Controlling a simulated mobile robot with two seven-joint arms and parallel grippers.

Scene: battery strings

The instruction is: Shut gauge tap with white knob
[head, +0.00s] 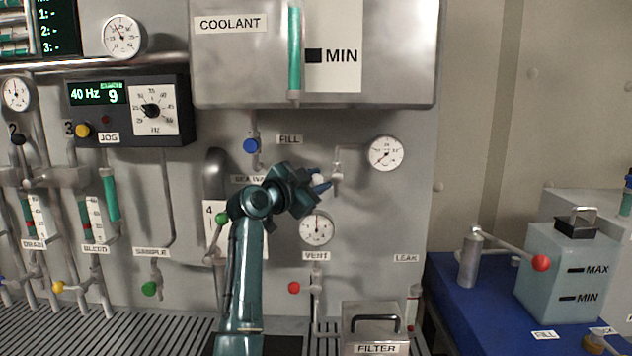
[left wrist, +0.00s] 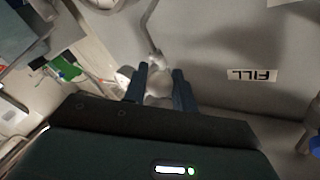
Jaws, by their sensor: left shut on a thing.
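The gauge tap (head: 337,181) sits on the grey wall, on a thin pipe that leads up and right to a round white gauge (head: 386,153). Its white knob (head: 318,178) points left from the tap, partly hidden by my left gripper (head: 322,183). In the left wrist view the white knob (left wrist: 158,89) lies between the two dark blue fingers of the left gripper (left wrist: 160,72), which is shut on it. The exact angle of the tap's lever is hard to tell. My right gripper is in neither view.
A blue knob (head: 251,146) on the fill pipe is up and left of the gripper. A second gauge (head: 316,228) sits just below it, with a red vent knob (head: 294,287) lower down. The coolant tank (head: 400,60) overhangs above. Bare wall lies right of the gauge.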

